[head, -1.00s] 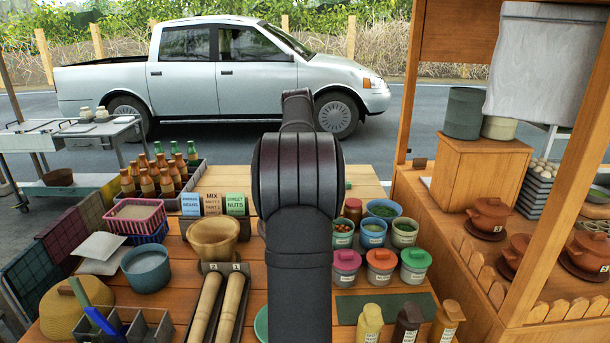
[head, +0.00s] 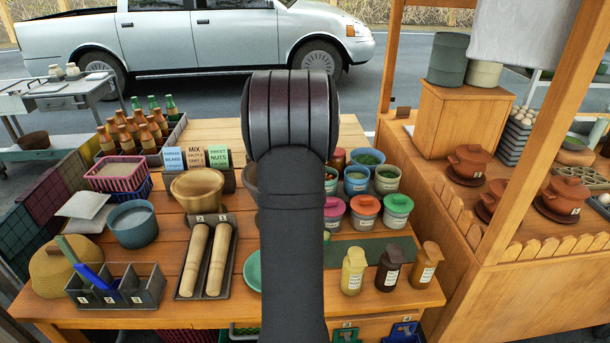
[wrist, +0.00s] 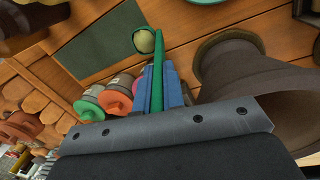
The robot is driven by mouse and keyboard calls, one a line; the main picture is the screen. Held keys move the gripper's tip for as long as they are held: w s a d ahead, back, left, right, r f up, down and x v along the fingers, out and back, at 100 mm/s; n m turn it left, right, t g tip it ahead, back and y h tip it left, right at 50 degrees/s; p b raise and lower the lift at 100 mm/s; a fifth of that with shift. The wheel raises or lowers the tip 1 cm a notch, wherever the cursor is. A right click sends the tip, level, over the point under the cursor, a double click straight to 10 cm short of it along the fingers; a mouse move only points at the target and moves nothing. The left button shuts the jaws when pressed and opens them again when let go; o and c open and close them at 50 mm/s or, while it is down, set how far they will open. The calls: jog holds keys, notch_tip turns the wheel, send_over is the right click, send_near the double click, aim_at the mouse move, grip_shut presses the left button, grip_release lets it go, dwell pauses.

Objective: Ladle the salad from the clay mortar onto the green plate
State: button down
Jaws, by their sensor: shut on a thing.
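My gripper (wrist: 158,92), with blue fingers, is shut on the green handle of a ladle (wrist: 157,62) in the wrist view. In the head view my arm hides my gripper and most of the mortar (head: 249,178). The green plate (head: 252,270) lies on the table, partly hidden by my arm; its edge shows in the wrist view (wrist: 206,2).
Lidded pots (head: 365,210) and sauce bottles (head: 390,267) stand right of my arm. To the left are a wooden mortar (head: 198,190), two pestles in a tray (head: 176,292) and a divided box (head: 115,287). A green mat (head: 385,250) has bare room.

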jog(key=s+a+r+n+t+y, duration=0.1)
jog(key=s+a+r+n, duration=0.2)
jog(key=s+a+n, duration=0.5)
jog(key=s+a+r+n+t, duration=0.1)
jog(key=s+a+r+n, duration=0.4)
jog(key=n, duration=0.5)
jog(key=w+a+f+g+h, duration=0.3)
jog(key=a+f+h, duration=0.7)
jog(key=a+h, duration=0.2)
jog(key=shift+a+f+n+h, duration=0.2)
jog(key=shift+n+h, duration=0.1)
jog(key=shift+h, duration=0.3)
